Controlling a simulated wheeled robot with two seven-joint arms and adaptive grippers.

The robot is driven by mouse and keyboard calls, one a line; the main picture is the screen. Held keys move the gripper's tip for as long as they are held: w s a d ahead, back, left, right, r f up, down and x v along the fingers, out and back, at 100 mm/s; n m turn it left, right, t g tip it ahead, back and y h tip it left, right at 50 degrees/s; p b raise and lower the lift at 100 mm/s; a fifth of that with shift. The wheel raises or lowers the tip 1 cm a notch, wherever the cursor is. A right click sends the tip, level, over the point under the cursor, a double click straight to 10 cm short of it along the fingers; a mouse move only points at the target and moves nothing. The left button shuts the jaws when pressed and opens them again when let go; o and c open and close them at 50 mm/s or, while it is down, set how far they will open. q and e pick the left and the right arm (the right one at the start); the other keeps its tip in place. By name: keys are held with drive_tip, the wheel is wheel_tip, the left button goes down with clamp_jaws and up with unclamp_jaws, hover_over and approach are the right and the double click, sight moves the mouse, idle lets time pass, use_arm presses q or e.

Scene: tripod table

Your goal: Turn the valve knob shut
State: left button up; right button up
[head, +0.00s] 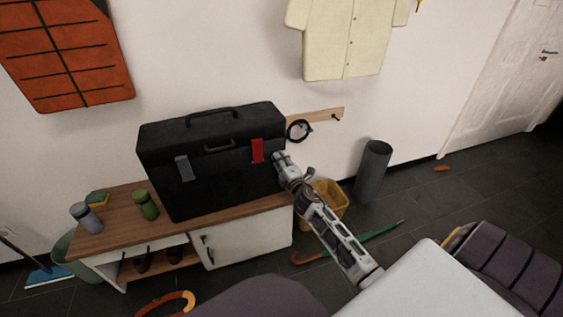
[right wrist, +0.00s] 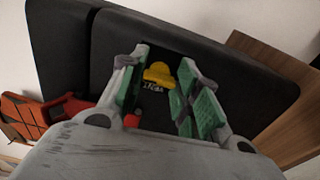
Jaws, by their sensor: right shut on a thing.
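The valve knob (right wrist: 158,73) is a small yellow knob on the dark side of the black case, seen in the right wrist view with a small label beside it. My right gripper (head: 279,157) reaches the right side of the black case (head: 218,165) in the head view. In the head view the knob is hidden by the gripper. My left gripper is not in view.
A yellow basket (head: 329,203) and a dark bin (head: 373,170) stand to the right on the floor. A red latch (head: 257,150) is near my gripper.

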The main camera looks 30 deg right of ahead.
idle(0.3)
drive_tip(key=o, duration=1)
drive_tip(key=shift+s+a, duration=0.35)
drive_tip(key=shift+s, duration=1.65)
drive_tip(key=shift+s+a, duration=0.3)
drive_tip(key=shift+s, duration=1.65)
drive_tip(key=shift+s+a, duration=0.35)
drive_tip(key=shift+s, duration=1.65)
drive_tip(key=shift+m, duration=0.4)
